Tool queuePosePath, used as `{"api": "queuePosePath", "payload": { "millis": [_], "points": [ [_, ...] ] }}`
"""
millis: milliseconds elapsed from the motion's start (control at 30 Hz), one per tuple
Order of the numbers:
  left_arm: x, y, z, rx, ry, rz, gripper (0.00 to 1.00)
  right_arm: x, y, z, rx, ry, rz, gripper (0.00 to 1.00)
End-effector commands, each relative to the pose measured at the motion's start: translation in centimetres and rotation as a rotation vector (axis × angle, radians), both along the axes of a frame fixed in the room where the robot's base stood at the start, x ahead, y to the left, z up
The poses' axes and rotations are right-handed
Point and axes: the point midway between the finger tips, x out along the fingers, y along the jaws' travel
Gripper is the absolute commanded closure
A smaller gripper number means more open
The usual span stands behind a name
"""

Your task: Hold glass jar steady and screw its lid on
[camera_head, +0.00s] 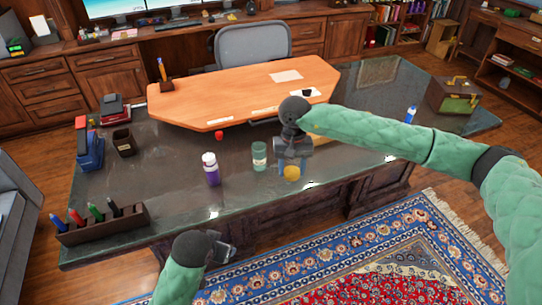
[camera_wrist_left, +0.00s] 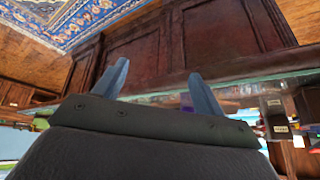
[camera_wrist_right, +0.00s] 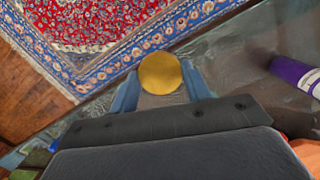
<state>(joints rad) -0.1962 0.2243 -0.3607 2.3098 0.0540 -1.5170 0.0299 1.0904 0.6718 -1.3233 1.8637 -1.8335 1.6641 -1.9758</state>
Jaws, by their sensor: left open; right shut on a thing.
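The glass jar (camera_head: 259,157) is greenish and stands upright on the dark desk, near its front edge. The round gold lid (camera_head: 291,174) is just right of the jar in the head view, apart from it. My right gripper (camera_head: 292,165) is shut on the lid from above. In the right wrist view the lid (camera_wrist_right: 160,73) shows as a gold disc between the two fingertips. I cannot tell whether it touches the desk. My left gripper (camera_head: 228,252) is open and empty, in front of and below the desk edge. Its spread fingers (camera_wrist_left: 161,88) show in the left wrist view.
A purple bottle with a white cap (camera_head: 211,170) stands left of the jar. A small red item (camera_head: 219,135) lies behind. A pen holder (camera_head: 105,224) is at the front left. The raised orange desktop (camera_head: 235,95) lies behind. A blue bottle (camera_head: 411,114) stands right.

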Motion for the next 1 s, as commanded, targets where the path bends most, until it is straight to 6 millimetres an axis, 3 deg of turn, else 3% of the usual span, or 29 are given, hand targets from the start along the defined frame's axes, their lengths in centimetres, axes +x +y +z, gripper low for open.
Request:
{"api": "queuePosePath", "payload": {
  "millis": [33,200,600,800,1000],
  "points": [
    [1.4,-0.2,1.2,0.008,-0.024,-0.012,0.30,0.7,0.8,1.1,0.001,-0.001,-0.009,0.75],
    [5.7,-1.1,3.6,0.022,-0.107,-0.052,0.30,2.7,3.1,2.9,0.000,-0.001,-0.056,0.75],
    [16.0,-3.1,7.9,0.005,-0.316,-0.133,0.30,8.4,8.6,6.8,-0.001,0.000,-0.279,0.75],
    [21.1,-4.0,8.4,-0.079,-0.430,-0.164,0.30,12.1,10.9,7.7,-0.001,0.001,-0.514,0.75],
    [23.3,-5.1,7.9,-0.222,-0.507,-0.167,0.30,14.5,11.4,7.4,-0.001,0.000,-0.761,0.75]
  ]
}}
